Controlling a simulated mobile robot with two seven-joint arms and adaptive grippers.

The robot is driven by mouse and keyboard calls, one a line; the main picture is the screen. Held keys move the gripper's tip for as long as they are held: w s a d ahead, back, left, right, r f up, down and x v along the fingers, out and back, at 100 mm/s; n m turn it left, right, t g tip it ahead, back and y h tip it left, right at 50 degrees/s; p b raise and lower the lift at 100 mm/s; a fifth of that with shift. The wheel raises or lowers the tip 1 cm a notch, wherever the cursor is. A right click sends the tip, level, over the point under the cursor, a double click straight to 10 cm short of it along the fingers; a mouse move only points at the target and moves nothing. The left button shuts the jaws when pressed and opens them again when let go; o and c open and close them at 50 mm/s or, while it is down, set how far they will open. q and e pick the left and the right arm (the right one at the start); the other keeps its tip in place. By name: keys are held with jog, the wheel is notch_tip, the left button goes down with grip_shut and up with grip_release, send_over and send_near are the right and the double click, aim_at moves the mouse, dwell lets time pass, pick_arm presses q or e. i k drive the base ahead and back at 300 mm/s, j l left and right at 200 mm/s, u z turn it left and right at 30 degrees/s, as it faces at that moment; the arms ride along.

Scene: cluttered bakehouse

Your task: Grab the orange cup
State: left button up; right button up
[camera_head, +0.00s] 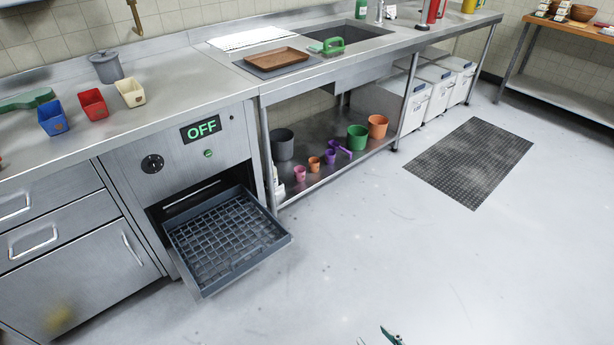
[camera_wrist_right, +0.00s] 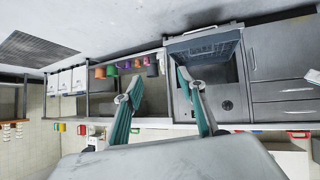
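A small orange cup (camera_head: 314,164) stands on the lower shelf under the sink counter, between a pink cup (camera_head: 299,173) and a purple cup (camera_head: 330,156). A larger orange bucket-like container (camera_head: 378,126) stands farther right on the same shelf, beside a green one (camera_head: 357,138). My right gripper (camera_head: 391,336) shows only as a fingertip at the bottom edge of the head view, over the floor and well away from the shelf. In the right wrist view, which is upside down, its two fingers (camera_wrist_right: 160,73) are spread with nothing between them. My left gripper is out of view.
A dark rack drawer (camera_head: 228,240) sticks out of the machine left of the shelf. A dark grey bucket (camera_head: 282,144) stands at the shelf's left end. A shelf post (camera_head: 407,100) and white bins (camera_head: 440,90) are on the right. The floor in front (camera_head: 400,245) is clear.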

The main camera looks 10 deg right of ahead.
aim_at(313, 162)
jog(key=i+l+z, duration=0.6)
jog(key=i, duration=0.3)
jog(key=i+l+z, duration=0.25)
jog(key=i, duration=0.25)
jog(key=i+z, duration=0.3)
jog(key=i, duration=0.2)
jog(key=i+u, duration=0.25)
jog(key=i, duration=0.15)
jog(key=i+l+u, duration=0.35)
jog(key=i+u, duration=0.15)
jog(key=i, duration=0.25)
jog(key=i+l+u, duration=0.25)
jog(key=u, duration=0.15)
jog(key=i+l+u, duration=0.45)
jog(key=k, duration=0.05)
